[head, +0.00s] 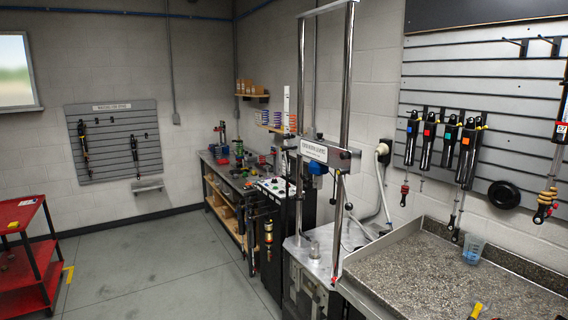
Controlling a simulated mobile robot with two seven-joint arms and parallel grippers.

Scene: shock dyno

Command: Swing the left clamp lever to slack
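The shock dyno stands right of centre in the head view, with upright chrome columns (349,80) and a silver crosshead (340,159) clamped across them. The crosshead carries a white label plate (314,151) and a blue part (318,168) underneath. A thin bar (338,235) hangs down from its right end, with a dark knob (349,207) beside it. The left end of the crosshead is small and crowded against the dark cabinet behind. I cannot make out the left clamp lever or its position there. Neither of my grippers is in view.
A gravel-coloured bench tray (480,275) with a blue cup (473,250) fills the lower right. Several shocks (468,150) hang on the slatted wall. A dark control cabinet (275,225) stands left of the dyno. A red cart (25,262) is far left; the grey floor (150,265) between is clear.

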